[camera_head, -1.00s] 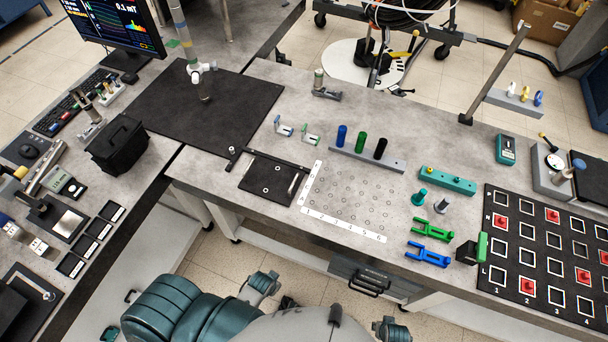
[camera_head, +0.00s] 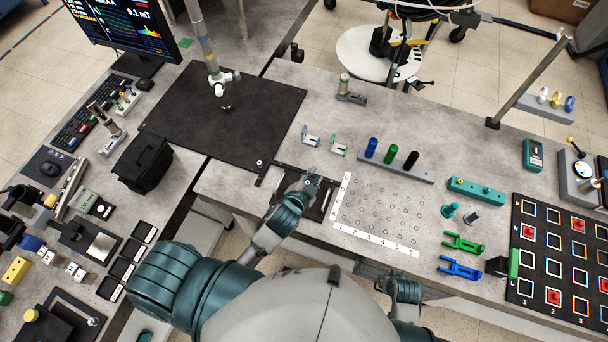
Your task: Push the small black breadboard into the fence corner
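The small black breadboard (camera_head: 318,208) lies on the grey bench, left of the white numbered hole grid. A pale strip shows near its right edge. My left gripper (camera_head: 308,184) is above the breadboard and hides much of it. I cannot tell whether it touches it. Its fingers are too small to read as open or shut. The black L-shaped fence (camera_head: 272,163) runs along the board's far and left sides, with its corner at the far left. The gap between board and fence is hard to judge. My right gripper is not in view.
The numbered hole grid (camera_head: 378,215) is close on the right. Small blue and green clips (camera_head: 338,145) and a rack of coloured cylinders (camera_head: 395,167) stand behind. A large black mat (camera_head: 225,120) lies at the back left. The bench's front edge is close.

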